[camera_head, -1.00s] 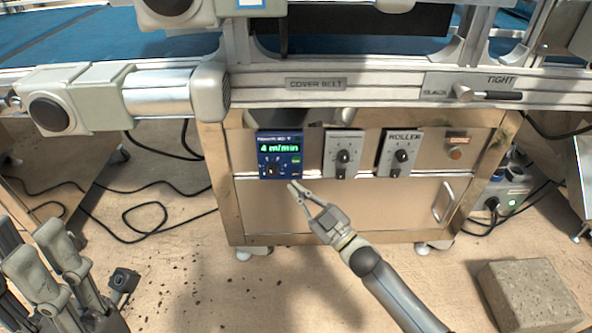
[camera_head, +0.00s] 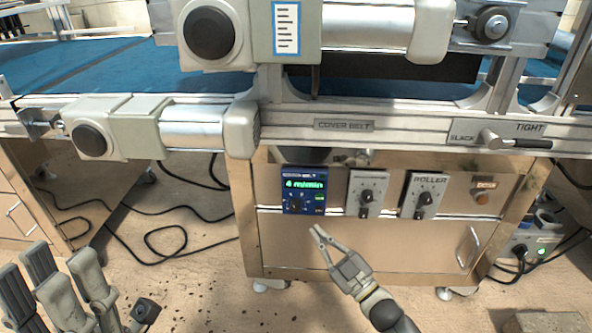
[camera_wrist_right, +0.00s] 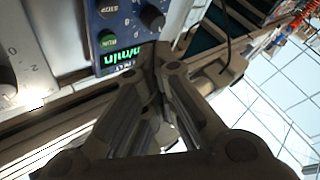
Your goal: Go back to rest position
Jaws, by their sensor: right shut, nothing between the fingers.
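My right gripper (camera_head: 316,230) is shut and empty in the head view. It is in front of the machine's lower cabinet, just below the blue control panel (camera_head: 304,191), which shows "4 m/min" in green. The gripper looks apart from the panel. In the right wrist view the gripper's fingers (camera_wrist_right: 160,75) come together, with the blue panel (camera_wrist_right: 125,25) beyond them. At the lower left of the head view grey finger-like links show; I cannot tell whether they belong to my left gripper.
Right of the panel are a dial box (camera_head: 367,194) and the roller dial (camera_head: 424,196). The cover belt rail (camera_head: 343,125) and slack/tight lever (camera_head: 515,142) lie above. A stone block (camera_head: 545,322) is on the floor at lower right. Cables lie on the floor at left.

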